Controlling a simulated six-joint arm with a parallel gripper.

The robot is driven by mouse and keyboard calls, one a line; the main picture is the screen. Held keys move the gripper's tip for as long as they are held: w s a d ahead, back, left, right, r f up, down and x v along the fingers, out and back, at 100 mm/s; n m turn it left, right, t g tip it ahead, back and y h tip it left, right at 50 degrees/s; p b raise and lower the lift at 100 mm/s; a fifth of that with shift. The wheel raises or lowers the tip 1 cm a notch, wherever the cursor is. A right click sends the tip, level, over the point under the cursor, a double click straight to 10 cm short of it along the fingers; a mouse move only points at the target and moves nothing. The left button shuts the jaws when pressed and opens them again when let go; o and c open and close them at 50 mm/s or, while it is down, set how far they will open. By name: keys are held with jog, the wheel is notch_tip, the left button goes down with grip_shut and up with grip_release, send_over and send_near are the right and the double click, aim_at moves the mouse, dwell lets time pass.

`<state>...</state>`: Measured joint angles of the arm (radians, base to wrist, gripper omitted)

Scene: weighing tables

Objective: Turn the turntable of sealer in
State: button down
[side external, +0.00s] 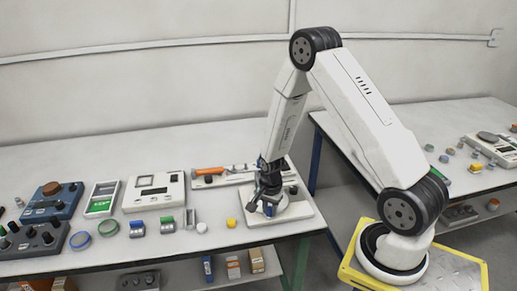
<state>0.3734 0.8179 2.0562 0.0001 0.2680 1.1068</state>
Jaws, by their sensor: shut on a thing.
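The sealer is a pale flat-based device (305,211) at the right front of the left table. A whitish rounded part on it, which looks like the turntable (292,207), shows partly behind my gripper. My gripper (262,209) points down over the sealer and is shut on a small part of the turntable. The jaws and the wrist hide most of what is held, so its exact shape cannot be told.
A white scale (154,193), an orange-handled tool (208,171) on a tray, a yellow piece (231,222) and a white round piece (201,228) lie to the left. Blue and dark devices (52,202) stand at far left. A second table (450,118) stands right.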

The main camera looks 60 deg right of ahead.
aim_at(257, 214)
jog(key=shift+w+a+m, duration=0.25)
jog(key=shift+w+m, duration=0.3)
jog(key=shift+m, duration=0.3)
jog(key=shift+w+a+m, duration=0.2)
jog(key=shift+w+m, duration=0.3)
jog(key=shift+m, duration=0.35)
jog(key=shift+w+a+m, duration=0.1)
jog(key=shift+w+m, duration=0.8)
jog(key=shift+m, duration=0.6)
jog(key=c, duration=0.5)
grip_release()
jog(key=shift+r, duration=0.2)
notch_tip(257, 214, up, 8)
jog(key=shift+f, duration=0.25)
